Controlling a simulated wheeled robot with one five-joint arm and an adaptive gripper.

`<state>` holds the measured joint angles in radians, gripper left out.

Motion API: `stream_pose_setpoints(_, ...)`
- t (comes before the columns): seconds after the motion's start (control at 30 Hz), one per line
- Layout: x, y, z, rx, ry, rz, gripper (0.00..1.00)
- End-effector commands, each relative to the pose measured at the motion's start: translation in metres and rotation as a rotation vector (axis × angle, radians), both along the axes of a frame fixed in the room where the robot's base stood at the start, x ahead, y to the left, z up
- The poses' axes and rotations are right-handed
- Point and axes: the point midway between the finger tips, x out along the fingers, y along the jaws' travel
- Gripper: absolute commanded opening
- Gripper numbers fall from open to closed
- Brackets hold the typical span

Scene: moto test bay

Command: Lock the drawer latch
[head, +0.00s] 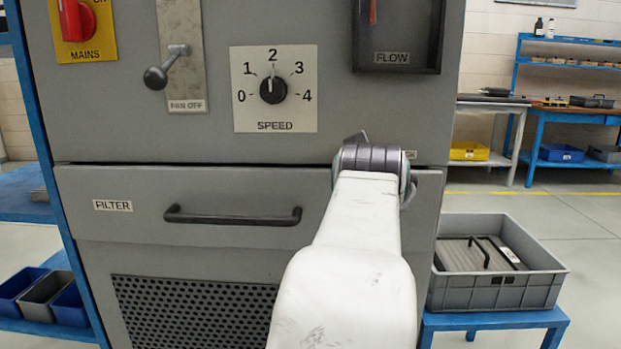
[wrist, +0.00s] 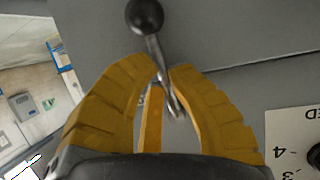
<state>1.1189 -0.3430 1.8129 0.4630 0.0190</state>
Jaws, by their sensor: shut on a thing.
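The drawer latch (wrist: 152,45) shows in the wrist view as a thin metal lever with a black ball knob at its upper end. My gripper (wrist: 164,72) has its yellow fingers closed around the lever's shaft, below the ball. In the head view my arm hides the latch and the fingertips; only the end of a label ending in "CK" shows beside my wrist. The drawer (head: 140,222), labelled FILTER, has a black bar handle (head: 232,216) and a thin dark gap along its top edge. I cannot tell the latch's locked or unlocked position.
Above the drawer are a SPEED dial (head: 273,89) pointing near 2, a fan lever (head: 167,67), a red MAINS switch (head: 74,20) and a recessed FLOW box (head: 398,40). A grey crate (head: 495,292) stands on a blue stand at right. Floor beyond it is clear.

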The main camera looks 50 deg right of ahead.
Motion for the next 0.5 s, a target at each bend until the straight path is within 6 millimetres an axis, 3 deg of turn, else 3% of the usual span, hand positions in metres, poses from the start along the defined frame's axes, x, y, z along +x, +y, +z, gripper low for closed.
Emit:
stream_pose_setpoints(0.07, 0.0016, -0.0001, -0.0021, 0.004, 0.004, 0.004, 0.0)
stream_pose_setpoints(0.1, 0.0014, -0.0001, -0.002, 0.003, 0.003, 0.004, 0.18)
stream_pose_setpoints(0.4, 0.0004, -0.0002, -0.0005, 0.001, 0.001, 0.001, 0.45)
stream_pose_setpoints(0.5, 0.0003, -0.0002, -0.0001, 0.0, 0.001, 0.0, 0.45)
